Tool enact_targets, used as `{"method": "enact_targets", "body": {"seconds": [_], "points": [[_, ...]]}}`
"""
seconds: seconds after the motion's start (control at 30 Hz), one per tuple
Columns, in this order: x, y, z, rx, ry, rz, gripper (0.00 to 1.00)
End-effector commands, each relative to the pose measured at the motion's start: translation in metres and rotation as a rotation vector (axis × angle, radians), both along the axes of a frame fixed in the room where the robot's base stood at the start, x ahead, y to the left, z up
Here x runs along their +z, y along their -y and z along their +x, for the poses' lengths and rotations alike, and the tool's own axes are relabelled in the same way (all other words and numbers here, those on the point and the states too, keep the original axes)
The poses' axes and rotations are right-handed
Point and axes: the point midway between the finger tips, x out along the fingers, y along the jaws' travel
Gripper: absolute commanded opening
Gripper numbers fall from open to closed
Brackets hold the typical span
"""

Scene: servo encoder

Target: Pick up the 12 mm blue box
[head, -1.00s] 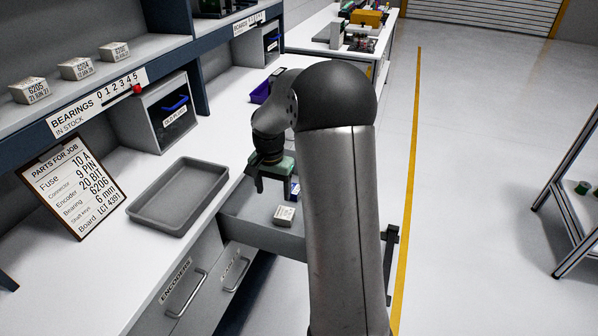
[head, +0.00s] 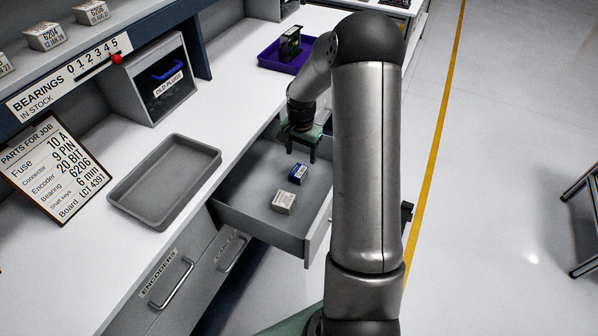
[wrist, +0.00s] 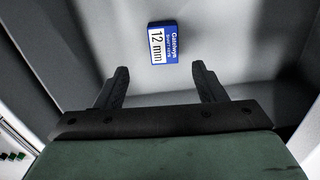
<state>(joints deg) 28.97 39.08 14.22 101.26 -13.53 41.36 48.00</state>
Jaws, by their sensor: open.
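The blue box (head: 298,173) lies in the open grey drawer (head: 240,215). In the wrist view the blue box (wrist: 163,42) shows a white label reading 12 mm. My gripper (head: 301,152) is over the back part of the drawer, behind the box in the head view. In the wrist view my gripper (wrist: 159,78) is open and empty, with its two black fingers apart. The box lies beyond the fingertips, roughly centred between them, and is not touched.
A white box (head: 284,202) lies in the drawer nearer the front. The drawer walls surround both boxes. A grey tray (head: 165,180) is on the bench to the left. A purple tray (head: 285,57) holding a dark green item stands farther back.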

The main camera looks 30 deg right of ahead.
Motion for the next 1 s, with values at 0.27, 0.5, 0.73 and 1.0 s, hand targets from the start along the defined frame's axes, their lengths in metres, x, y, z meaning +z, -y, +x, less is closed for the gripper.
{"method": "enact_targets", "body": {"seconds": [0.27, 0.5, 0.73, 1.0], "points": [[-0.036, 0.000, 0.000, 0.000, 0.000, 0.000, 0.64], [-0.059, -0.007, 0.000, 0.001, -0.004, 0.002, 0.64], [-0.087, -0.008, 0.001, -0.001, -0.001, 0.000, 0.64], [-0.090, -0.008, 0.001, 0.000, 0.001, -0.001, 0.61]]}}
